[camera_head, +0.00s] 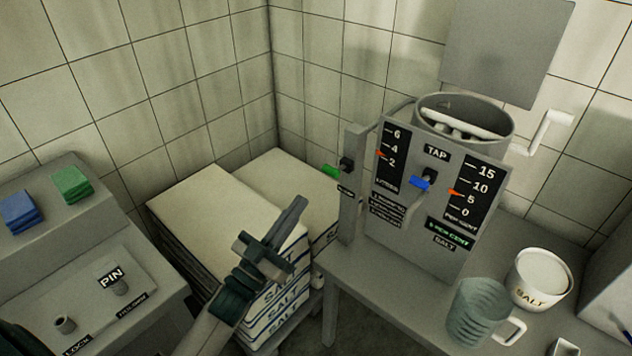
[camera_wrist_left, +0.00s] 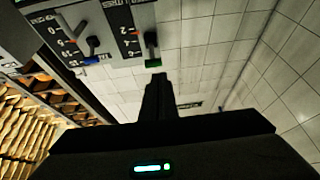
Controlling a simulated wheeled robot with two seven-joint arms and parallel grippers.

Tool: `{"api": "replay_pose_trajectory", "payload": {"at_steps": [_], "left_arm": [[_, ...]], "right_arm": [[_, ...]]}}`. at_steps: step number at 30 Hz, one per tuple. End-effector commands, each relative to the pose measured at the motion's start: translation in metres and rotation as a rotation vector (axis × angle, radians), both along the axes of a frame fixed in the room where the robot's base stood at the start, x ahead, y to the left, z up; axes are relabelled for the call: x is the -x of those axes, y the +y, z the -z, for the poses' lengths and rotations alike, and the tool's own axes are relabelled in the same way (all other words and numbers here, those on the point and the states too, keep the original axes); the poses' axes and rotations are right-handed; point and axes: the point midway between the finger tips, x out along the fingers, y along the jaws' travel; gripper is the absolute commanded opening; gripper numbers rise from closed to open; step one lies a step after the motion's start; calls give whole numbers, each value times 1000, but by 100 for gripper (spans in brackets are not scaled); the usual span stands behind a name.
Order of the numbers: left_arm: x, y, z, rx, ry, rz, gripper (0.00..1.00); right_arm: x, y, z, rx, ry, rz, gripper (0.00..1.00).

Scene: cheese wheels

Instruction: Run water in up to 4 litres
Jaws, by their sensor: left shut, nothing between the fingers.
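The grey brine machine (camera_head: 421,240) stands on a bench. Its litres scale (camera_head: 389,157) runs past 2, 4 and 6, and the orange pointer sits between 2 and 4. A green-ended lever (camera_head: 330,172) sticks out from the post at its left side; it also shows in the left wrist view (camera_wrist_left: 153,63). A blue lever (camera_head: 420,183) is under the TAP label. My left gripper (camera_head: 300,203) is shut and empty, in front of the salt sacks, below and left of the green lever and apart from it. My right gripper is out of view. Water inside is hidden.
Stacked salt sacks (camera_head: 215,210) fill the corner. A ribbed jug (camera_head: 473,315) and a SALT pot (camera_head: 541,282) stand on the bench front right. A console (camera_head: 95,265) with blue and green blocks is at left. The percent pointer (camera_head: 454,192) is between 5 and 10.

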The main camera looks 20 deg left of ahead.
Motion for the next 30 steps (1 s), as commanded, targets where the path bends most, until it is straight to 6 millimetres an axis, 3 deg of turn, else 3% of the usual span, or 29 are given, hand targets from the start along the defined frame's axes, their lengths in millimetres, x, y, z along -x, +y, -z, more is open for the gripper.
{"api": "replay_pose_trajectory", "payload": {"at_steps": [3, 6, 20, 30], "left_arm": [[10, -4, -30, 4, -69, 25, 0], [14, -6, -42, 6, -95, 35, 0], [14, -7, -45, 8, -100, 38, 0], [-6, -14, -60, 8, -101, 38, 0]], "right_arm": [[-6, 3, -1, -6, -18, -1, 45], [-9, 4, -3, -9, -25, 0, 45], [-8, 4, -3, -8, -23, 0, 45], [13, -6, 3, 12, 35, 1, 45]]}}
